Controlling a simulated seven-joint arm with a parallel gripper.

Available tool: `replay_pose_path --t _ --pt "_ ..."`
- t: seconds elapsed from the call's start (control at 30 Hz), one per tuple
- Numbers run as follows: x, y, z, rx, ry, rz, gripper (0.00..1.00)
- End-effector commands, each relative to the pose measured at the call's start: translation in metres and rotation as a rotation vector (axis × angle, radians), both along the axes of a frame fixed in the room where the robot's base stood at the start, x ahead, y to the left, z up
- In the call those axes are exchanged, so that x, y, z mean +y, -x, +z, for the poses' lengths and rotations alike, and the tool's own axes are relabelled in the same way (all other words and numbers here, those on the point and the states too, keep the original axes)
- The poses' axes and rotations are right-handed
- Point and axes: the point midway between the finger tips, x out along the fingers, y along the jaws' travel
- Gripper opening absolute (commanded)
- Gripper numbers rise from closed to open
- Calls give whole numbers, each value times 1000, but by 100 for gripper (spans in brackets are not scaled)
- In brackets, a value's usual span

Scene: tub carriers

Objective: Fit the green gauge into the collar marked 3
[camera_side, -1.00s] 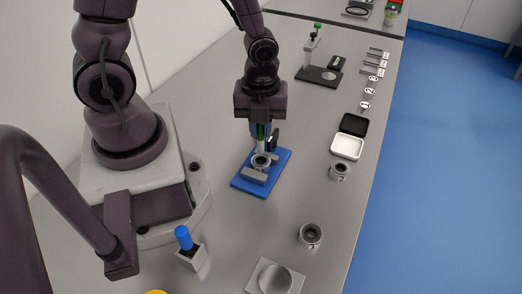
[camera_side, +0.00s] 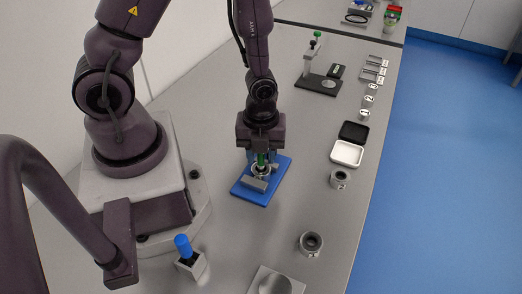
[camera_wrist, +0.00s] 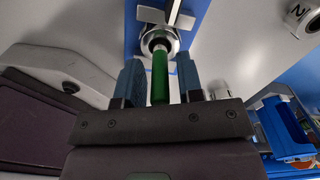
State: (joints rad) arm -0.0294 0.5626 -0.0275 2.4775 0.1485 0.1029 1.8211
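The green gauge (camera_wrist: 160,78) stands upright, its lower end in the ring of a grey collar (camera_wrist: 158,40). In the side view the gauge (camera_side: 261,159) shows above the collar (camera_side: 261,170), which is held on a blue fixture (camera_side: 252,194). I cannot read a number on this collar, nor tell how deep the gauge sits. My gripper (camera_wrist: 160,75) is around the gauge's handle. Its two blue fingers stand apart, with a narrow gap on each side of the green handle. In the side view my gripper (camera_side: 261,157) is low over the fixture.
Two loose collars, one farther back (camera_side: 340,179) and one nearer (camera_side: 311,243), stand to the right. A blue-handled gauge (camera_side: 183,246) stands in a grey block at front left. A black-and-white case (camera_side: 347,153) lies open. A black stand (camera_side: 318,84) is at the back.

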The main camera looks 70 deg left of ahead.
Motion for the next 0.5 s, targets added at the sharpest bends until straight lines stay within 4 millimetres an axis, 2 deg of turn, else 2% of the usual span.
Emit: replay_pose_path --t 0.33,0.5 --pt "0 0 2 -1 0 0 42" --pt "0 -2 16 -6 3 1 42"
